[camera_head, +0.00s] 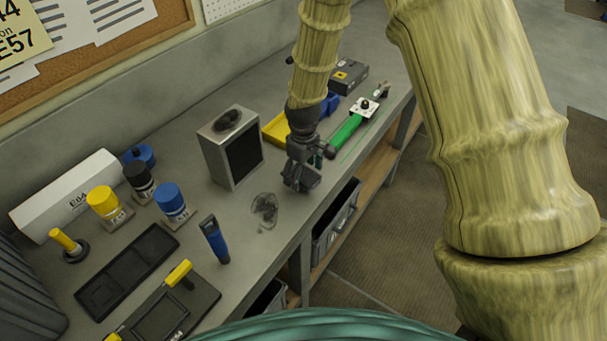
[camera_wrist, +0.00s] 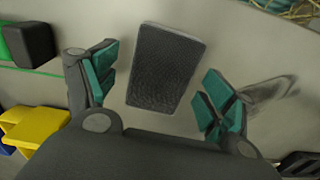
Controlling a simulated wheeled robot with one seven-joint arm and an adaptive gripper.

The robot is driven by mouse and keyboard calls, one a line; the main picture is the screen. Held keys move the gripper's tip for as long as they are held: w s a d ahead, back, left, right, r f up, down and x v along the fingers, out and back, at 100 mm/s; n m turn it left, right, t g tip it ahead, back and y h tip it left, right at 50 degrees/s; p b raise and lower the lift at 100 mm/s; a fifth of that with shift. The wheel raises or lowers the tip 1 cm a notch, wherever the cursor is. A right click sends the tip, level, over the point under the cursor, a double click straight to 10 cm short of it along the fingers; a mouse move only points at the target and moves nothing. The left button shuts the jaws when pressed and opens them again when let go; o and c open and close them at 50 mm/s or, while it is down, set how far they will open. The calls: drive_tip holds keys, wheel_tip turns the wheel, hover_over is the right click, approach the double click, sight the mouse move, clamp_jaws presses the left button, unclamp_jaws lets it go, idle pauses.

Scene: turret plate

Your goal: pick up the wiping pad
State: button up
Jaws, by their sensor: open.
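The wiping pad (camera_wrist: 166,68) is a dark grey, textured rectangular block, seen in the wrist view on the grey bench top (camera_wrist: 240,45). It lies slightly tilted in the picture, between the two teal-padded fingers of my gripper (camera_wrist: 160,80). The fingers are open, with a gap to the pad on both sides. In the head view my gripper (camera_head: 302,177) points down, low over the bench near its front edge. There I cannot tell the pad apart from the dark gripper.
A dark smudge (camera_head: 265,210) marks the bench beside my gripper. A grey box with a dark front (camera_head: 217,157) stands behind it. A green-handled tool (camera_head: 345,132) and yellow bin (camera_head: 276,129) are beyond. A blue-handled tool (camera_head: 215,240) lies nearer. An open crate (camera_head: 335,220) sits below the bench.

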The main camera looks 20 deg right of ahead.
sight(303, 174)
drive_tip(key=c, duration=1)
drive_tip(key=shift+c, duration=0.2)
drive_tip(key=shift+r+b, duration=0.65)
drive_tip(key=shift+r, duration=0.1)
drive_tip(key=shift+r+b, duration=0.5)
drive_tip(key=shift+r, duration=0.4)
drive_tip(key=s+d+r+b, duration=0.1)
drive_tip(key=s+b, duration=0.1)
drive_tip(key=s, duration=0.6)
drive_tip(key=s+d+b, duration=0.1)
drive_tip(key=s+b, duration=0.2)
drive_tip(key=s, duration=0.5)
drive_tip(key=shift+d+r, duration=0.3)
drive_tip(key=shift+r, duration=0.05)
